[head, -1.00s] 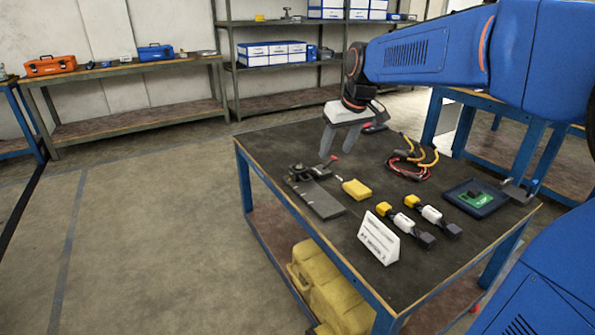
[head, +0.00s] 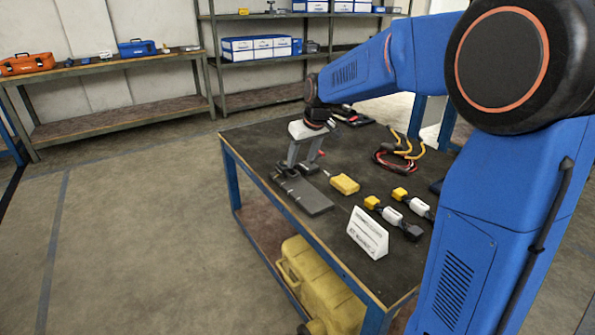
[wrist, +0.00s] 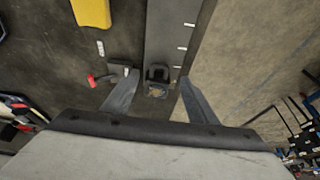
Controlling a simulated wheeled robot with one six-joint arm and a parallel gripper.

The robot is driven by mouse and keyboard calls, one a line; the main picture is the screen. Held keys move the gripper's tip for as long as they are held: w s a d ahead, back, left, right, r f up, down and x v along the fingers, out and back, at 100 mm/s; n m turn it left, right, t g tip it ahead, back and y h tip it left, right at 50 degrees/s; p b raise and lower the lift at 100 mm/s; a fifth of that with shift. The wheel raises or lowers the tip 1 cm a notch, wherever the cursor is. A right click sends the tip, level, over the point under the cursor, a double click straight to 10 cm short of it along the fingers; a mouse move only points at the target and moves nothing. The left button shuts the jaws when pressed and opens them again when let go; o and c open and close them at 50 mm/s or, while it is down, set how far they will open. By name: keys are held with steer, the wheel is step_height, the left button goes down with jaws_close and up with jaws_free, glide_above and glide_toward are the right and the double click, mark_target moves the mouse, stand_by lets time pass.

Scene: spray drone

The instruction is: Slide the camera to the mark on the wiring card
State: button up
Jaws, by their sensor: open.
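My gripper (head: 301,163) is open over the far-left end of the grey rail plate (head: 308,197) on the bench. In the wrist view the two fingers (wrist: 157,78) stand on either side of a small dark block (wrist: 157,89), which looks like the camera, with gaps on both sides. In the same view the rail (wrist: 167,35) carries several short white marks along one edge. A red-tipped part (wrist: 92,80) lies beside the block. The white wiring card (head: 367,233) stands tented near the bench's front edge; its print is too small to read.
A yellow block (head: 344,184) lies right of the rail; it also shows in the wrist view (wrist: 92,12). Two yellow-white-black connectors (head: 384,210) lie beyond the card. Coiled red and yellow cables (head: 398,155) lie farther back. My arm hides the bench's right side.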

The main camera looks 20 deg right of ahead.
mark_target(296, 175)
steer(key=x, duration=0.7)
